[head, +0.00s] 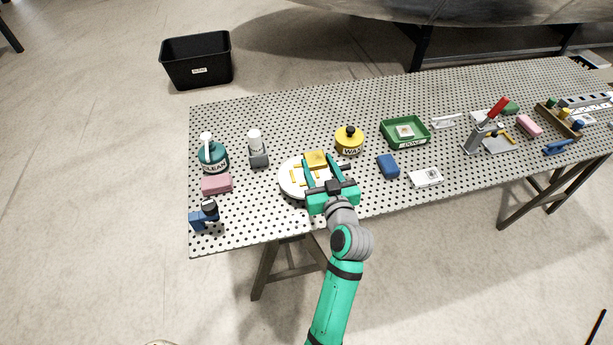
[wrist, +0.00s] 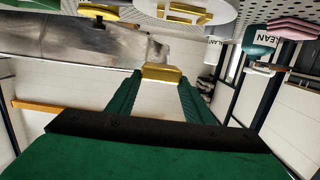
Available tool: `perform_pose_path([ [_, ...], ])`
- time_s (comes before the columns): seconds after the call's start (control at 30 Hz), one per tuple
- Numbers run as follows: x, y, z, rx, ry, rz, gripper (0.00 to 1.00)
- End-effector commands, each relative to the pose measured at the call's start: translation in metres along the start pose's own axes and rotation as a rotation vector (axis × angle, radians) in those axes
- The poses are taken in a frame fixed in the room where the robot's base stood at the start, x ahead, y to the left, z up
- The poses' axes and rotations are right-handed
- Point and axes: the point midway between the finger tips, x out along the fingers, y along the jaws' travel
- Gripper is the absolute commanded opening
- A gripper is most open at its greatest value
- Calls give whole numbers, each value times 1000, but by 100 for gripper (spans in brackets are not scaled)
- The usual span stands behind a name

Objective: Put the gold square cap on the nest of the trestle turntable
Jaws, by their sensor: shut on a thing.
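The gold square cap (head: 316,158) is held between the fingertips of my gripper (head: 318,164). In the wrist view the cap (wrist: 161,73) sits across the two green fingertips. The trestle turntable (head: 288,185) is a white round disc on the perforated table, partly hidden by my gripper. Yellow bars (head: 295,174) that look like its nest show on the disc. In the head view the cap overlaps the far part of the disc. In the wrist view the disc (wrist: 226,12) is at the top edge, apart from the cap.
A yellow wax tin (head: 349,142) stands right of the disc, with a blue block (head: 388,166) nearby. A grey-and-white bottle (head: 256,145), a teal cleaner bottle (head: 213,156) and a pink block (head: 216,184) stand left. A green tray (head: 384,133) lies farther right.

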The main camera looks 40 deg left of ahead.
Motion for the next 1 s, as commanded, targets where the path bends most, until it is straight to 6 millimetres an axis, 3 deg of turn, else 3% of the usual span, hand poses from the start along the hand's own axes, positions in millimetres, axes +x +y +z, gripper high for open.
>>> perform_pose_path([
  [0.1, 17, -11, 21, 3, -4, -4, 19],
  [0.3, 34, -20, 38, 1, -2, -2, 19],
  [0.57, 45, -27, 51, 1, -3, -2, 19],
  [0.77, 48, -26, 78, 2, -3, -1, 19],
  [0.97, 48, -26, 82, 1, -5, 0, 19],
  [1.0, 48, -26, 83, 2, -8, -1, 51],
])
